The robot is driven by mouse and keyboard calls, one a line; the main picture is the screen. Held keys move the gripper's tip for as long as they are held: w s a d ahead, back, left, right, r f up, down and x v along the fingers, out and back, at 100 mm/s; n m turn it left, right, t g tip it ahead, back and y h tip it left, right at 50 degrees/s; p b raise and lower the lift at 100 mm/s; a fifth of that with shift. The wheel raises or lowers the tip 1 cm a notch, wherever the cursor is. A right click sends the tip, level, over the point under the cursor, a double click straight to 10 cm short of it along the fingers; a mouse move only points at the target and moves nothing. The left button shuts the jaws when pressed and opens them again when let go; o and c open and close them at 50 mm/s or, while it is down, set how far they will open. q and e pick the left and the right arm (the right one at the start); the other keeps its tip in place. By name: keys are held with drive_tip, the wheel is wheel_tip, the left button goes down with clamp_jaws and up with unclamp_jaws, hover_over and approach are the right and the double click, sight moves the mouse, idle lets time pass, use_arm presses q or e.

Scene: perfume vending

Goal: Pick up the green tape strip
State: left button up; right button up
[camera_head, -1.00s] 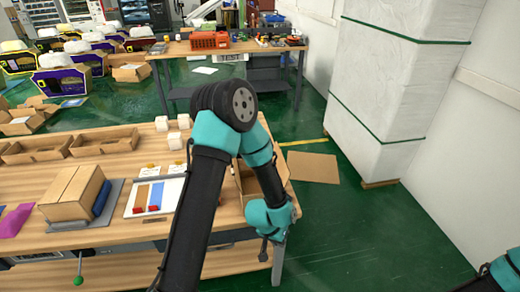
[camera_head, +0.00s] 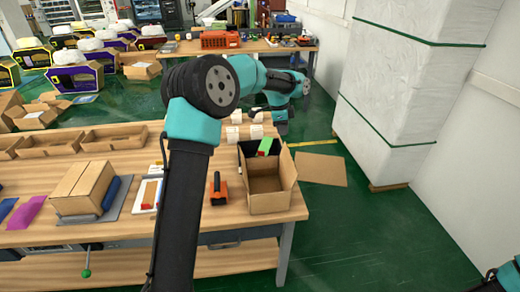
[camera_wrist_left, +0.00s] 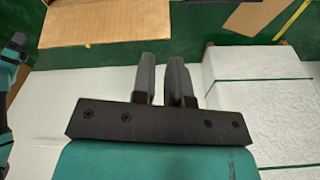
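A green strip (camera_head: 265,146) lies at the back edge of an open cardboard box (camera_head: 271,203), tilted, near the table's right end. I cannot tell if it is stuck there. My left arm reaches over the table's back. Its gripper (camera_head: 281,122) is beyond the box, behind and above the strip, apart from it. In the left wrist view the two dark fingers (camera_wrist_left: 167,82) have a narrow gap with nothing between them. The strip does not show in that view; a cardboard piece (camera_wrist_left: 110,22) does. My right gripper is out of view; only part of the arm shows.
An orange and black tool (camera_head: 218,190) stands left of the box. White blocks (camera_head: 234,134) are behind it. A closed carton (camera_head: 83,188) stands at left. A white wrapped stack (camera_head: 400,90) stands right of the table, with flat cardboard (camera_head: 320,169) on the floor.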

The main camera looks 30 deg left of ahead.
use_arm(q)
drive_tip(key=a+r+m+g+y, duration=0.1)
drive_tip(key=a+r, duration=0.2)
drive_tip(key=a, duration=0.5)
drive_tip(key=shift+s+m+y, duration=0.25)
drive_tip(key=shift+m+y, duration=0.05)
wheel_tip(320, 180, down, 12)
drive_tip(key=shift+f, duration=0.1)
drive_tip(key=shift+f, duration=2.55)
